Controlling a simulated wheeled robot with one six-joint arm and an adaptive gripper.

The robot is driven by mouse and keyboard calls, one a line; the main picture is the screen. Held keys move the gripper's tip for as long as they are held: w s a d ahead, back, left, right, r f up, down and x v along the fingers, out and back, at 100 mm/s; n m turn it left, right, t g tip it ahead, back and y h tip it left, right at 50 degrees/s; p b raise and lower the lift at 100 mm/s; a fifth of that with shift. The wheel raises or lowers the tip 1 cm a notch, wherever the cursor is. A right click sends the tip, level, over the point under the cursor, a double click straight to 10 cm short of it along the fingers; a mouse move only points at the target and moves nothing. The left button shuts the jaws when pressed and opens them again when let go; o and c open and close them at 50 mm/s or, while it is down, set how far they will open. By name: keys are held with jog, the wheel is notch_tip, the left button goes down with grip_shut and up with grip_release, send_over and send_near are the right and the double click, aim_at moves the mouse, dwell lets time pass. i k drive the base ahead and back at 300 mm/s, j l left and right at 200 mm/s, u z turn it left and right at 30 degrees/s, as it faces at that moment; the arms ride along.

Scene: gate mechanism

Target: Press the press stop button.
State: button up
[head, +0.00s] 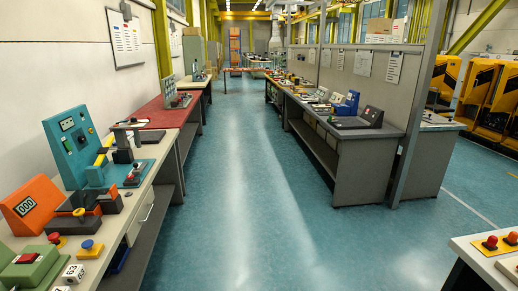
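Several red buttons show, and I cannot tell for certain which is the press stop button. A teal machine like a small press (72,145) stands on the left bench, with a small red knob (131,177) on its base. A red button on a yellow base (54,238) and a green box with a red top (27,258) sit nearer on the same bench. Two red mushroom buttons, one (490,243) beside the other (512,238), stand on the bench at the lower right. My gripper is not in view.
The left bench (134,213) also holds an orange counter box (33,205) and a blue knob on a yellow base (89,246). A grey bench (366,160) with devices stands right of centre. The blue floor aisle (240,190) between the benches is clear.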

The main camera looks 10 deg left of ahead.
aim_at(53, 237)
jog(key=i, duration=0.95)
jog(key=i+l+u, duration=0.15)
jog(key=i, duration=0.75)
jog(key=i+l+u, duration=0.1)
jog(key=i+u, duration=0.25)
jog(key=i+l+u, duration=0.15)
jog(key=i+u, duration=0.25)
jog(key=i+l+u, duration=0.5)
jog(key=u, duration=0.25)
jog(key=i+l+u, duration=0.2)
jog(key=l+u, duration=0.15)
jog(key=l, duration=0.15)
jog(key=i+l+u, duration=0.15)
jog(key=l+u, duration=0.6)
jog(key=l, duration=0.2)
jog(key=l+u, duration=0.35)
jog(key=l, duration=0.2)
jog(key=l+u, duration=0.2)
jog(key=k+l+u, duration=0.25)
jog(key=l, duration=0.15)
jog(key=i+l, duration=0.05)
jog(key=i, duration=0.05)
